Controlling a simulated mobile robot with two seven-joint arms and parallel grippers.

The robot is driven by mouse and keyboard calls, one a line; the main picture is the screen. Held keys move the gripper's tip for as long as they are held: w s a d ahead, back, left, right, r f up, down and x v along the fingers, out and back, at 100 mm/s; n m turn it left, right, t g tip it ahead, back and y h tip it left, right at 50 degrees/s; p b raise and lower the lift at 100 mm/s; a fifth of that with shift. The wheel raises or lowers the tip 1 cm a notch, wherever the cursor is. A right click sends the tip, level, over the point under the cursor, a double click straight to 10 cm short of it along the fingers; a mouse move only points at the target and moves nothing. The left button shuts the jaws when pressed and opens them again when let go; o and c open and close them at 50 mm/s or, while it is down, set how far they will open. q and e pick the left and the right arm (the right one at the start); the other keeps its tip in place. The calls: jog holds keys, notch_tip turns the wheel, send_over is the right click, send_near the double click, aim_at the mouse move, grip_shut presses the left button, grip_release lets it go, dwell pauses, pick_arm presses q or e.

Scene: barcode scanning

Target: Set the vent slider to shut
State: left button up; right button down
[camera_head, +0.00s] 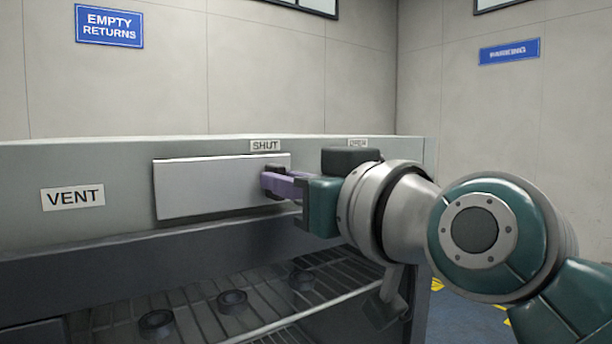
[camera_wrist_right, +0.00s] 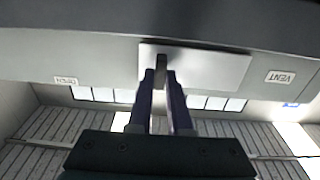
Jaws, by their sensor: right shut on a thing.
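The vent slider (camera_head: 215,187) is a pale flat plate on the front of a grey unit, and it also shows in the wrist view (camera_wrist_right: 215,68). Its dark knob (camera_head: 274,170) is at the plate's right end, just below and slightly right of the SHUT label (camera_head: 265,146). My right gripper (camera_head: 272,184) reaches in from the right, its purple fingers shut on the knob. In the wrist view the knob (camera_wrist_right: 160,72) stands between the two fingertips (camera_wrist_right: 161,80). The OPEN label (camera_wrist_right: 66,80) appears upside down there. My left gripper is not in view.
The VENT label (camera_head: 72,197) is left of the plate. Below is an open wire shelf (camera_head: 255,310) with several dark round pieces, one of them a ring (camera_head: 232,301). A blue EMPTY RETURNS sign (camera_head: 109,26) hangs on the wall behind.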

jog(key=shift+s+a, duration=0.15)
jog(key=shift+a, duration=0.1)
jog(key=c, duration=0.8)
grip_release()
jog(key=shift+c, duration=0.2)
jog(key=shift+d, duration=0.1)
jog(key=b+v, duration=0.3)
jog(key=v, duration=0.6)
jog(key=shift+s+d, duration=0.2)
jog(key=shift+s, duration=0.15)
